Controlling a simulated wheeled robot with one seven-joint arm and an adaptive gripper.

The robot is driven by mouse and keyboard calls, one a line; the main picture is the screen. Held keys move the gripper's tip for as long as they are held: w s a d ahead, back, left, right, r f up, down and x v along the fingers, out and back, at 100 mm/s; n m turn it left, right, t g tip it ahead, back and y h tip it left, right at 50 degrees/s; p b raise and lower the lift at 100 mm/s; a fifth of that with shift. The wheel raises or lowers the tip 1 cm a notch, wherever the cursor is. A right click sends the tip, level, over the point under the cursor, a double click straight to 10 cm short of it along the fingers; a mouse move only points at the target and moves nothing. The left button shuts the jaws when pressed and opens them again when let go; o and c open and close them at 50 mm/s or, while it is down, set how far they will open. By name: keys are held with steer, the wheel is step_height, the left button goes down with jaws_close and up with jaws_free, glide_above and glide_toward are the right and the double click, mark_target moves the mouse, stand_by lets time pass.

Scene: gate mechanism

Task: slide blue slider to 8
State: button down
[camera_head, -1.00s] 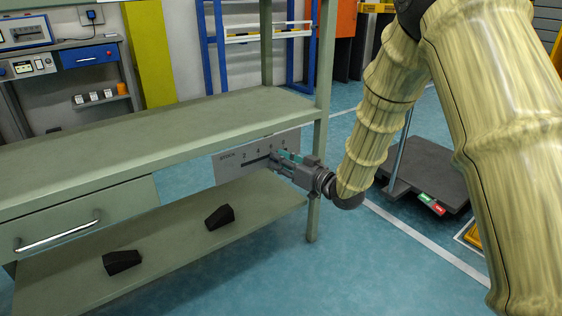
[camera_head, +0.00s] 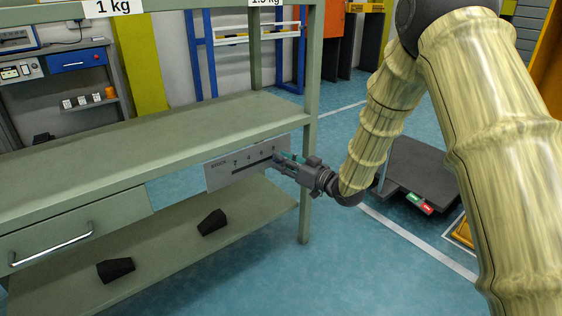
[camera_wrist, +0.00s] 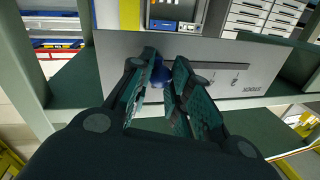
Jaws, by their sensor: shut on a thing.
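The pale panel (camera_head: 222,176) under the shelf's upper board carries a dark horizontal slot and a row of numbers rising to the right. The blue slider (camera_wrist: 160,76) shows in the wrist view between the two finger pads, near the left end of the slot as seen there. My gripper (camera_head: 276,157) is shut on it at the slot's right part in the head view, around the 8. In the wrist view my gripper (camera_wrist: 163,85) hides part of the slider and slot. The slider itself is hidden in the head view.
The green shelf's right post (camera_head: 308,180) stands close beside my wrist. Two black wedge-shaped blocks (camera_head: 212,222) lie on the lower board. A drawer with a metal handle (camera_head: 52,244) is at left. A dark platform (camera_head: 420,175) stands on the floor at right.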

steer(key=c, duration=1.3)
jaws_free()
steer(key=shift+w+d, duration=0.15)
steer(key=shift+d, duration=0.05)
steer(key=v, duration=1.2)
